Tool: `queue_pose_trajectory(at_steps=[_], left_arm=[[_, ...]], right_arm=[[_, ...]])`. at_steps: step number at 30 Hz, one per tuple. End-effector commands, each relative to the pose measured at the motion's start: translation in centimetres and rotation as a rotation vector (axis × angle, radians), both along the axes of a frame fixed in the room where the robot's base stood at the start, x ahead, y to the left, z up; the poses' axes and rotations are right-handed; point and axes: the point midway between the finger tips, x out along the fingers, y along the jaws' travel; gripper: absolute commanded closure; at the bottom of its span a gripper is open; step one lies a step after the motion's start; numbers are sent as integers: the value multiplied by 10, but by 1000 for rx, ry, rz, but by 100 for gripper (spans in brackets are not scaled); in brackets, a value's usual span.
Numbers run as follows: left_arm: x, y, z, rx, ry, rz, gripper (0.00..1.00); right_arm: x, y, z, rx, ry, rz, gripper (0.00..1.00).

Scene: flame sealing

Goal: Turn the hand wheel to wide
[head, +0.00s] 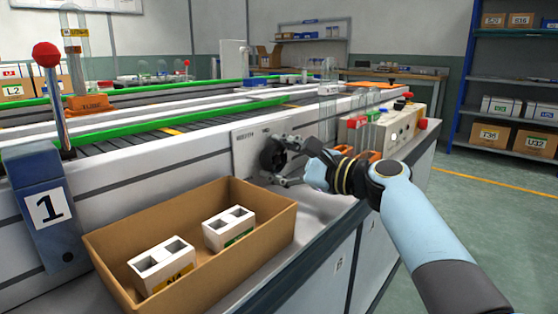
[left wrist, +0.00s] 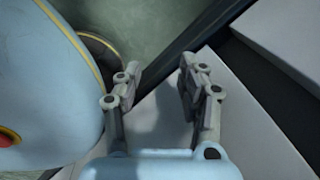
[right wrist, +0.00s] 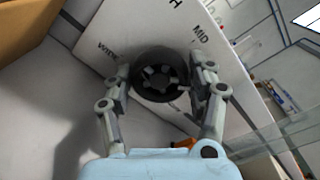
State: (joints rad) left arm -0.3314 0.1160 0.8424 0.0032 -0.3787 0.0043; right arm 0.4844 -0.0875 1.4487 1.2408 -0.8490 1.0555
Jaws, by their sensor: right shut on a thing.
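The black hand wheel (head: 272,155) sits on a pale plate (head: 245,150) on the side of the conveyor bench. In the right wrist view the hand wheel (right wrist: 160,75) is round with a spoked hub, and the plate (right wrist: 120,30) carries the words "WIDE" and "MID" around it. My right gripper (head: 287,160) is at the wheel; in the right wrist view its fingers (right wrist: 160,88) stand on both sides of the rim, shut on it. My left gripper (left wrist: 157,82) shows only in the left wrist view, open and empty above a pale surface.
A cardboard box (head: 265,205) with two white blocks stands on the ledge left of the wheel. A blue post marked 1 (head: 48,205) with a red-knobbed lever (head: 46,56) is further left. Glass cylinders (head: 365,110) and a control box (head: 400,125) stand right of the wheel.

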Motion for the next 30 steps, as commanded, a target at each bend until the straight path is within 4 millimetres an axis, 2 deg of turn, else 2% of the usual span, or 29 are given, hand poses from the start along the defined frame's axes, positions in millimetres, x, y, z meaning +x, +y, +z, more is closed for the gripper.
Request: queue_pose_trajectory(at_steps=[15, 16, 21, 30], left_arm=[[1, 0, 0, 0, -2, 0, 60], [1, 0, 0, 0, -2, 0, 60], [1, 0, 0, 0, -2, 0, 60], [0, 2, 0, 2, 0, -1, 60]], right_arm=[[0, 0, 1, -18, -20, 1, 75], [0, 0, 1, -18, -19, 1, 42], [0, 0, 1, -18, -19, 0, 20], [-1, -1, 0, -17, -18, 0, 18]])
